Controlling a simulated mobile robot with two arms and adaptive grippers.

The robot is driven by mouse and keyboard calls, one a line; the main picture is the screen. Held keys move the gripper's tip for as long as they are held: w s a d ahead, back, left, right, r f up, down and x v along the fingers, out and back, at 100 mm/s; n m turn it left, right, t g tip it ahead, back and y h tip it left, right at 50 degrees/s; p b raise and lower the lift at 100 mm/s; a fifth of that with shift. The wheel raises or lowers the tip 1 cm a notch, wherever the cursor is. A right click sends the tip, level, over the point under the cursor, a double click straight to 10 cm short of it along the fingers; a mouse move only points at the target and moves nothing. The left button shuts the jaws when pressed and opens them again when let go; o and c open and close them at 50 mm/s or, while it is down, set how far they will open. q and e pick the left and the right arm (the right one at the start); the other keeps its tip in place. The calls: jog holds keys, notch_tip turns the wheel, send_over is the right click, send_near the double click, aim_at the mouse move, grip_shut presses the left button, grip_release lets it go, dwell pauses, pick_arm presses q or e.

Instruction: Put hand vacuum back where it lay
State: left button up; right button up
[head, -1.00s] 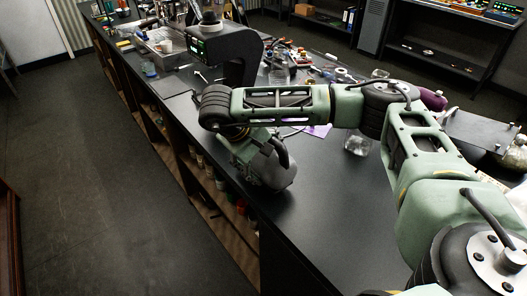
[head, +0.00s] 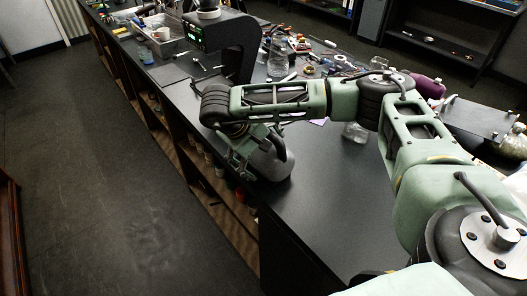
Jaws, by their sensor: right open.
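The hand vacuum (head: 271,163), a rounded dark grey body with a curved black handle, rests on the black bench top near its left edge. My right gripper (head: 243,163) is open, pointing down at the vacuum's left side. It overlaps the vacuum in the head view, and I cannot tell whether they touch. My right forearm stretches across the bench above them and hides part of the surface behind. My left gripper is not in view.
The bench top (head: 315,215) is clear in front of the vacuum. A glass jar (head: 356,131) stands to the right beneath my arm. A black machine with a green display (head: 197,42) and scattered tools stand behind. Open shelves lie below the bench's left edge.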

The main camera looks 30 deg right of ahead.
jog(key=shift+r, duration=0.15)
jog(key=shift+a+r, duration=0.2)
jog(key=b+v, duration=0.2)
jog(key=v, duration=0.9)
jog(key=shift+r, duration=0.25)
